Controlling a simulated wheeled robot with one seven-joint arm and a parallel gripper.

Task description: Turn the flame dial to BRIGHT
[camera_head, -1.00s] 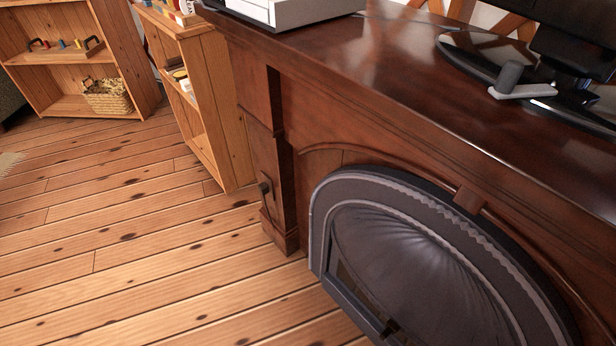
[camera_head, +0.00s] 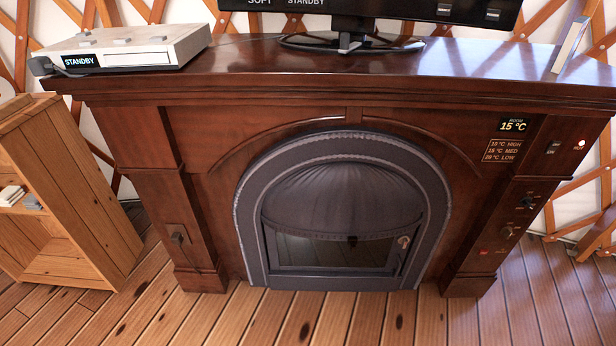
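The fireplace (camera_head: 345,215) has a dark wood surround and a grey arched metal front, facing me. Its right pillar carries a control panel: an upper dark knob (camera_head: 528,202), a lower knob (camera_head: 507,232) and small red marks near the bottom. The lettering beside these knobs is too small to read, so I cannot tell which is the flame dial or where it points. Another handle or knob (camera_head: 178,236) sits on the left pillar. My gripper is not in view.
A STANDBY box (camera_head: 130,48) stands on the mantel. A wooden shelf (camera_head: 85,200) stands left. Floor in front is clear.

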